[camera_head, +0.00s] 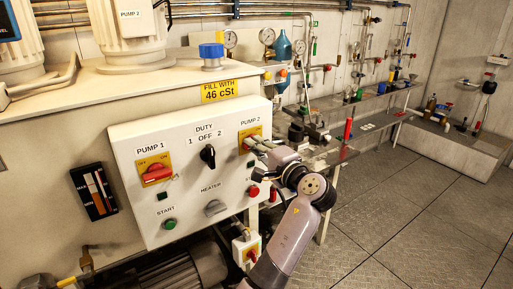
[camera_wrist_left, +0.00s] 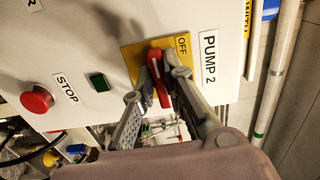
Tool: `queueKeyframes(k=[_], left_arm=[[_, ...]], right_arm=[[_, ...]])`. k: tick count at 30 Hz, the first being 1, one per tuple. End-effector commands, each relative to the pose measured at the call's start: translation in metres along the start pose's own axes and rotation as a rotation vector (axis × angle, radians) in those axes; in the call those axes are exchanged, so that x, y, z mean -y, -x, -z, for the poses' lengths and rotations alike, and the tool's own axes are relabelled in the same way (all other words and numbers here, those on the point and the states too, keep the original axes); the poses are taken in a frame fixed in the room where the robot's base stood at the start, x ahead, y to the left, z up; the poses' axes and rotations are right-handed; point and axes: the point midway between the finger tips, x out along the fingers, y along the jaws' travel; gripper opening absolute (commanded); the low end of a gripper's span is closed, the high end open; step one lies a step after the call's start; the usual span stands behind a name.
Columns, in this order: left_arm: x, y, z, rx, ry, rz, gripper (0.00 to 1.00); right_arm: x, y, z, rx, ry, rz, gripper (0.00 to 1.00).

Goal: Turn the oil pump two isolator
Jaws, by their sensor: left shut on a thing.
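The pump two isolator has a red handle on a yellow plate (camera_head: 250,131), at the upper right of the white control panel (camera_head: 187,175) under the label PUMP 2. In the left wrist view its red handle (camera_wrist_left: 157,78) stands between my fingers, with OFF readable on the yellow plate. My left gripper (camera_head: 257,144) is at the isolator and hides most of the handle in the head view. In the left wrist view my left gripper (camera_wrist_left: 160,75) is shut on the red handle, one finger on each side. My right gripper is in neither view.
The PUMP 1 isolator (camera_head: 156,173), the duty switch (camera_head: 208,155) and the heater knob (camera_head: 215,208) sit left of my gripper. A red stop button (camera_wrist_left: 37,99) and a green indicator (camera_wrist_left: 99,82) are close by. A bench (camera_head: 385,104) stands behind; open floor (camera_head: 400,200) lies right.

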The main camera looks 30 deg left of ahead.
Motion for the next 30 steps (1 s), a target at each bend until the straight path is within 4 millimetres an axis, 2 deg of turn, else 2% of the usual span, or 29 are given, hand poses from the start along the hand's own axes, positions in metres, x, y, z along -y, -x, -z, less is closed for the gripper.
queueKeyframes(k=[1, 9, 19, 23, 30], left_arm=[[-0.002, 0.0, 0.0, 0.001, 0.002, -0.005, 0.13], [-0.001, 0.0, 0.0, 0.001, 0.0, -0.003, 0.31], [-0.001, 0.003, 0.0, -0.001, 0.0, -0.001, 0.32], [-0.002, 0.017, 0.001, -0.002, -0.001, -0.004, 0.32], [-0.002, 0.057, 0.001, -0.002, -0.001, -0.005, 0.32]], right_arm=[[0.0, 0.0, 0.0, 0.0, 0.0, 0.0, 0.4], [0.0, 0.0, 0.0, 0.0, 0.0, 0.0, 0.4], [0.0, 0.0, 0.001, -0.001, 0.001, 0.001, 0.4], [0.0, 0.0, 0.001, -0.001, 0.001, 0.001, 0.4], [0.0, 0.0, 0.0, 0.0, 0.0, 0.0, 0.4]])
